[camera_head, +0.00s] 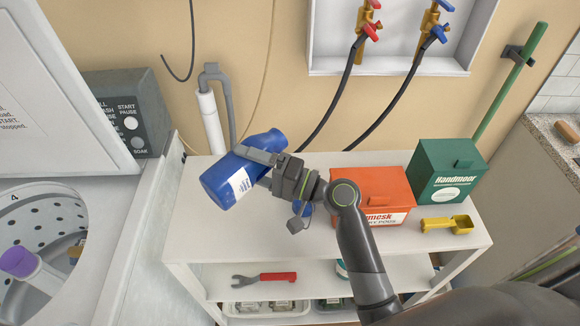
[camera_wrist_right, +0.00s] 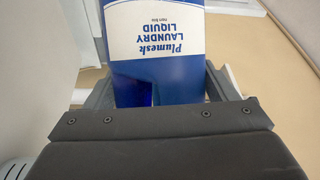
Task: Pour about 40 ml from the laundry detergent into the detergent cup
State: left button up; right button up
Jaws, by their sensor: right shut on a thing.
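The laundry detergent is a blue bottle (camera_head: 217,186) with a white label, above the left part of the white shelf top. It is tilted, its long axis running from lower left to upper right. My right gripper (camera_head: 262,164) is shut around its side. In the right wrist view the label (camera_wrist_right: 160,35) reads "Plumesk Laundry Liquid", upside down, between the fingers. A small blue object (camera_head: 307,209) shows behind my right wrist, mostly hidden; I cannot tell whether it is the detergent cup. I see no liquid flowing. My left gripper is not in view.
An orange box (camera_head: 370,185), a green box (camera_head: 447,170) and a yellow scoop (camera_head: 447,224) stand on the right of the white shelf unit (camera_head: 200,245). A red-handled wrench (camera_head: 264,278) lies below. An open washer (camera_head: 40,215) is at left. Hoses hang behind.

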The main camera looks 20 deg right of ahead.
jog(key=shift+r+m+t+p, duration=0.35)
jog(key=shift+r+m, duration=0.25)
jog(key=shift+r, duration=0.2)
jog(key=shift+w+d+y, duration=0.1)
jog(key=shift+y, duration=0.2)
jog(key=shift+s+a, duration=0.25)
jog(key=shift+a, duration=0.15)
jog(key=shift+s+a+f, duration=0.15)
jog(key=shift+a+f, duration=0.1)
jog(key=shift+r, duration=0.2)
jog(key=shift+d+m, duration=0.25)
jog(key=shift+m, duration=0.05)
